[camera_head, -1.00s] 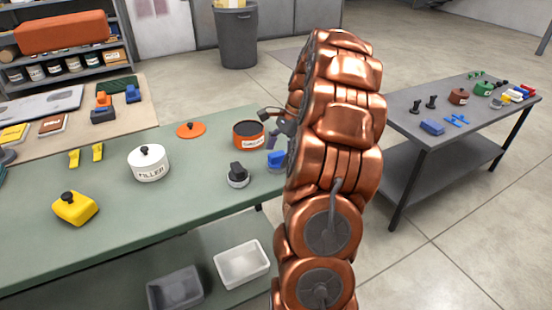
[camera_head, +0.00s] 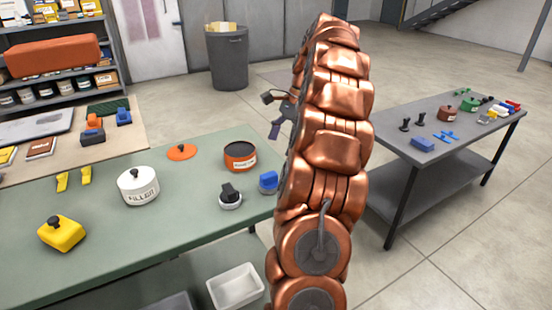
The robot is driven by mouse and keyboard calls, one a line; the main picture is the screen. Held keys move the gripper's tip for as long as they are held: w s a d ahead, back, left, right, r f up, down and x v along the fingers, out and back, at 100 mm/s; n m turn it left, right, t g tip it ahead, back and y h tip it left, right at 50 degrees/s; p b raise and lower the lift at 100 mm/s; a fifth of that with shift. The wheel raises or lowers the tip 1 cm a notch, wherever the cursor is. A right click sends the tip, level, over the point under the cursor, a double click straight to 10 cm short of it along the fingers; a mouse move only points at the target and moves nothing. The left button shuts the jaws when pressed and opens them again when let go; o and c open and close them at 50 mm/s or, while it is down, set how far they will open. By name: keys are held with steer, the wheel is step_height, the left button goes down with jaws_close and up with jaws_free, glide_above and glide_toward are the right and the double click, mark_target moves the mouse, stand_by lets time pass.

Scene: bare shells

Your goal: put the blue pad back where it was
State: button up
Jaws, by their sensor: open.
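A small blue pad (camera_head: 268,182) with a greyish lower part sits at the right edge of the green table (camera_head: 110,240), beside a black-knobbed round piece. Another blue piece (camera_head: 124,116) lies on the beige mat at the far left, and a flat blue block (camera_head: 422,144) lies on the grey table at right. I cannot tell for sure which one the task means. My gripper (camera_head: 270,114) is open and empty, raised above and behind the green table's right end, apart from all of these. My copper arm hides part of the gripper.
An orange-brown pot (camera_head: 240,157), a white filler pot (camera_head: 139,187), an orange lid (camera_head: 181,152) and a yellow block (camera_head: 62,233) stand on the green table. The grey table (camera_head: 450,150) holds several small items. Bare floor lies between the tables.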

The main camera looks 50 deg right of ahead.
steer(key=s+a+n+g+h, duration=0.15)
steer(key=a+n, duration=0.85)
steer(key=a, duration=1.5)
steer(key=s+a+f+n+h, duration=0.1)
steer(key=s+a+f+n, duration=0.2)
steer(key=s, duration=0.4)
steer(key=s+a+f+n+g+h, duration=0.1)
steer(key=s+a+f+n, duration=0.2)
steer(key=s, duration=0.4)
steer(key=s+a+f+n+h, duration=0.1)
steer(key=s+a+f+n, duration=0.2)
steer(key=s+a+n, duration=0.2)
steer(key=shift+s+a+n+g, duration=0.35)
steer(key=shift+s+n, duration=0.05)
steer(key=shift+s, duration=0.5)
steer(key=shift+r, duration=0.1)
step_height(320, 180, up, 9)
steer(key=p, duration=0.8)
steer(key=shift+p, duration=0.4)
